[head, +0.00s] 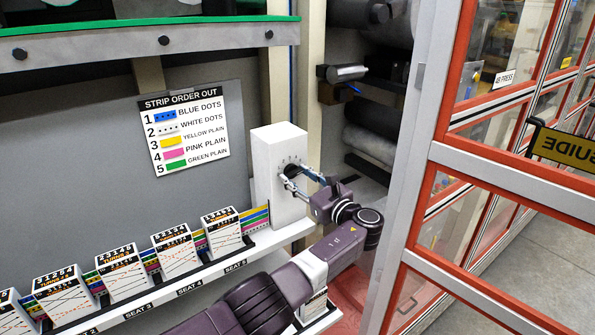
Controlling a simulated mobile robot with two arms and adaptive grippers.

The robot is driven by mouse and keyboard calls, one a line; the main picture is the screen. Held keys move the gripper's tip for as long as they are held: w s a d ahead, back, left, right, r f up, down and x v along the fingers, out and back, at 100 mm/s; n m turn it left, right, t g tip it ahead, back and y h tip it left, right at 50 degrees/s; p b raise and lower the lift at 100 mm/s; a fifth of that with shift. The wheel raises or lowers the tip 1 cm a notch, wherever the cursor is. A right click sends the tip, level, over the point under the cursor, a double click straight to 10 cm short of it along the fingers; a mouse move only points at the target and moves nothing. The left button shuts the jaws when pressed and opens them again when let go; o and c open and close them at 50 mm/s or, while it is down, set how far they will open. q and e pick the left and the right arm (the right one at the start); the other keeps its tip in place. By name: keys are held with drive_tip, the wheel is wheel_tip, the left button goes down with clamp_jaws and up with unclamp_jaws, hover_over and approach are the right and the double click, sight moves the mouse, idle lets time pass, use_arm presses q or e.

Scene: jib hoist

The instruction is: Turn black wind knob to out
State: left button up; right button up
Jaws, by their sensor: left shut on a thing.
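The black wind knob (292,170) sits on the front of a white upright box (273,150) at the right end of the shelf. Small marks show above the knob on the box face. My left gripper (290,176) is at the knob, its two fingers shut on it, one on the lower left and one on the upper right. The fingers partly cover the knob, and its pointer setting cannot be read. My right gripper is not in view.
Several white numbered cards (221,232) stand along the shelf, with coloured strips (254,219) between them and the box. A "STRIP ORDER OUT" sign (184,133) hangs on the wall behind. An orange-framed glass partition (425,170) stands close on the right.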

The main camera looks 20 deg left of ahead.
use_arm(q)
drive_tip(key=shift+s+f+m+p, duration=0.15)
drive_tip(key=shift+m+p, duration=0.3)
drive_tip(key=shift+m, duration=0.45)
drive_tip(key=shift+f, duration=0.15)
drive_tip(key=o, duration=1.2)
drive_tip(key=shift+c, duration=0.2)
drive_tip(key=v, duration=1.2)
